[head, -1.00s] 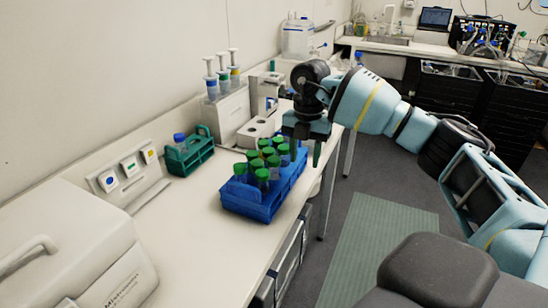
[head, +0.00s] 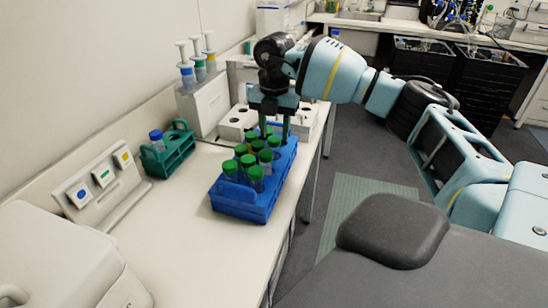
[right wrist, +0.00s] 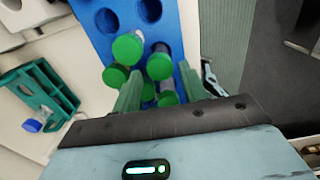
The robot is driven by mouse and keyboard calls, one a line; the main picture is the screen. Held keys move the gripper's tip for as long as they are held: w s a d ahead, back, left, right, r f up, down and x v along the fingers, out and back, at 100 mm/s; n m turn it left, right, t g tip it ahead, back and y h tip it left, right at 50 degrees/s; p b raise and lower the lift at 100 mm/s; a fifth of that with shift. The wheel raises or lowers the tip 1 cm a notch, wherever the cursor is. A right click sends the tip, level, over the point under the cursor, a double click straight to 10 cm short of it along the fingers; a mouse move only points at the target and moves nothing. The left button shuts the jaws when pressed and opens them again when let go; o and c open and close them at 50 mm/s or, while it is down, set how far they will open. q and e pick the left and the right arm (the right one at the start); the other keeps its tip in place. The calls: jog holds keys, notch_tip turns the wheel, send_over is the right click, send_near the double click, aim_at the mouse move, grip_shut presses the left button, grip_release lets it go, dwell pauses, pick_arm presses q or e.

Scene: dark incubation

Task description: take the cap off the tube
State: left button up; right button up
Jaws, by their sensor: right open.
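Several clear tubes with green caps (head: 247,160) stand upright in a blue rack (head: 240,207) on the bench. My right gripper (head: 275,128) points down over the far end of this rack, its fingers open. In the right wrist view, the fingers (right wrist: 160,84) are on either side of some green caps (right wrist: 160,66). I cannot tell whether they touch a cap, and no tube looks lifted. A tube with a blue cap (head: 156,135) stands in a small green rack (head: 172,158) to the left. My left gripper is not in view.
A white holder (head: 208,102) with several pipettes stands against the wall behind. A panel with coloured squares (head: 103,180) and a white machine (head: 55,255) are at the left. The bench in front of the blue rack is clear.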

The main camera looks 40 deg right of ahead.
aim_at(274, 139)
jog(key=shift+f, duration=2.6)
jog(key=c, duration=0.7)
